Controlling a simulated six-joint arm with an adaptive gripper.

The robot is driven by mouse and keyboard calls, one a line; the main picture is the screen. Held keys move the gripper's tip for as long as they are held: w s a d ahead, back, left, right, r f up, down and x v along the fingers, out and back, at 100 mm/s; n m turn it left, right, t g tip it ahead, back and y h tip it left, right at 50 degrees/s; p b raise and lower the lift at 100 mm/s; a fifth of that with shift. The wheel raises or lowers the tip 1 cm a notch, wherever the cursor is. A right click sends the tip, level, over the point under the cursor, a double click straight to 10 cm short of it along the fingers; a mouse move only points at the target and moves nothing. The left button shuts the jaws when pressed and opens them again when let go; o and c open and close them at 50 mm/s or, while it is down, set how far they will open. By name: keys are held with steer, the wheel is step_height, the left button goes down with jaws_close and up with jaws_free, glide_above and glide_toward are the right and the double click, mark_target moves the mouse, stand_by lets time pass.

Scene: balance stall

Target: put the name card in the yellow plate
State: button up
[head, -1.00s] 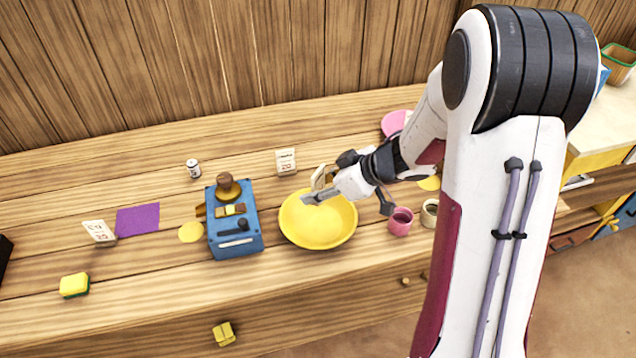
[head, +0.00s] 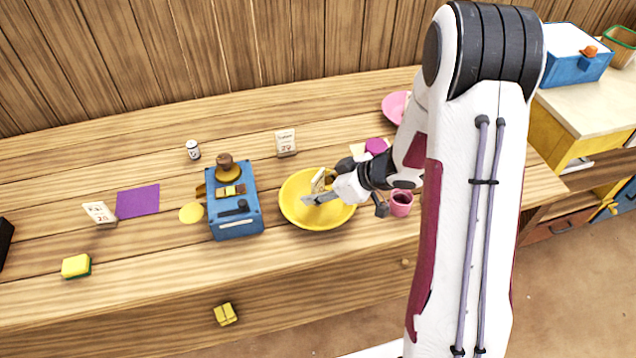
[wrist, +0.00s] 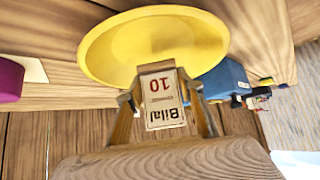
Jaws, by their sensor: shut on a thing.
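The yellow plate (head: 292,205) is a wide round dish on the wooden counter, right of the blue device. My gripper (head: 319,190) reaches in from the right over it. It is shut on the name card (head: 318,180), a small cream card. In the wrist view the name card (wrist: 160,97) reads "Bilal 10", upside down, between my two fingers (wrist: 167,108). The yellow plate (wrist: 120,50) lies beyond it there, and the card overlaps its rim in that picture. I cannot tell whether the card touches the plate.
The blue device (head: 236,222) stands close left of the plate, a pink cup (head: 401,205) close right. Another card (head: 285,143) stands behind; one more (head: 100,212) is far left by a purple cloth (head: 138,201). A pink plate (head: 394,104) sits at the back right.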

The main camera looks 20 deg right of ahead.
mark_target(319, 174)
steer(key=shift+f, duration=0.75)
steer(key=o, duration=1.2)
steer(key=shift+r, duration=3.5)
